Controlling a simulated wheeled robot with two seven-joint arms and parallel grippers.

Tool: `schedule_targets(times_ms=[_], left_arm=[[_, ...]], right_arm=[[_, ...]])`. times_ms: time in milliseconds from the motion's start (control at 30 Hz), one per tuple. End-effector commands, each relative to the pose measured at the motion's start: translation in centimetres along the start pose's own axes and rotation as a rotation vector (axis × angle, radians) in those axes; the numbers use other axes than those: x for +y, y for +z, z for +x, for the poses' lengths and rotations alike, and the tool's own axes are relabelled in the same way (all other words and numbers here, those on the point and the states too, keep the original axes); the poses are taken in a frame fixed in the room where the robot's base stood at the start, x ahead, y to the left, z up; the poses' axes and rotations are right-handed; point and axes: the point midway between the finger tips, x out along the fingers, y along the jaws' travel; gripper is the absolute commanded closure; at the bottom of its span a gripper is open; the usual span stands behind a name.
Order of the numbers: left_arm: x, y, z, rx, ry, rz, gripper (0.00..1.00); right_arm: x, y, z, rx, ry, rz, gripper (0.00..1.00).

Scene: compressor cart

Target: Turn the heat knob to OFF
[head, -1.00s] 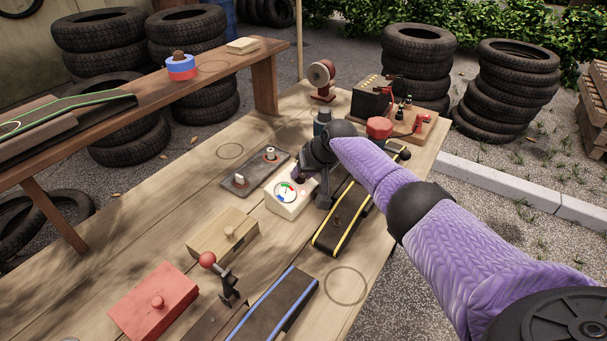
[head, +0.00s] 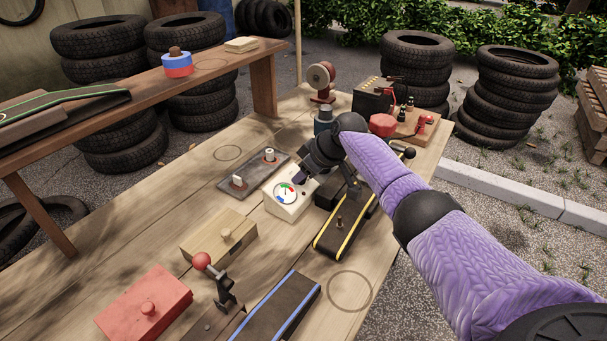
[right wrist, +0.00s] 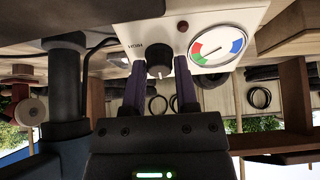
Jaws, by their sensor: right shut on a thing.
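The white control box (head: 287,210) sits on the wooden table, with a round gauge (head: 286,193) on its face. In the right wrist view the gauge (right wrist: 217,47) has red, green and blue sectors and a thin needle. The dark heat knob (right wrist: 159,62) with a pale pointer mark is beside the gauge, near a label that seems to read HIGH. My right gripper (head: 303,178) is at the box; in the right wrist view its purple fingers (right wrist: 160,80) are on either side of the knob, shut on it. In the head view they hide the knob. My left gripper is out of view.
A grey plate with two switches (head: 252,174) lies left of the box. A yellow-edged belt (head: 340,228) is to its right, below my arm. A wooden box (head: 220,236), red box (head: 145,305) and red-knobbed lever (head: 203,261) are nearer.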

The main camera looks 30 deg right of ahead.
Motion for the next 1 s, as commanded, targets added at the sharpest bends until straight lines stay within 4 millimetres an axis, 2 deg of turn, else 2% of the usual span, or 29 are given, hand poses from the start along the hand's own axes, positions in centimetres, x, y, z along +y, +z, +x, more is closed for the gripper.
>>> schedule_targets(times_ms=[567, 600, 700, 733, 1000], left_arm=[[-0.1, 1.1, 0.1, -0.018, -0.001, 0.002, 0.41], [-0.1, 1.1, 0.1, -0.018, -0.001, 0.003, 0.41], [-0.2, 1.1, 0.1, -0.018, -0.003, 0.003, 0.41], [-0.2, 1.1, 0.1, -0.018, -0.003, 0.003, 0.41], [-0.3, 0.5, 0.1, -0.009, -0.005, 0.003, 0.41]], right_arm=[[-0.1, 0.1, 0.1, -0.004, -0.006, -0.026, 1.00], [-0.1, 0.1, 0.1, -0.004, -0.006, -0.026, 0.54], [0.0, 0.1, 0.1, -0.003, -0.006, -0.025, 0.33], [0.0, 0.1, 0.1, -0.003, -0.006, -0.025, 0.27], [0.0, 0.0, -0.1, -0.001, -0.005, -0.025, 0.27]])
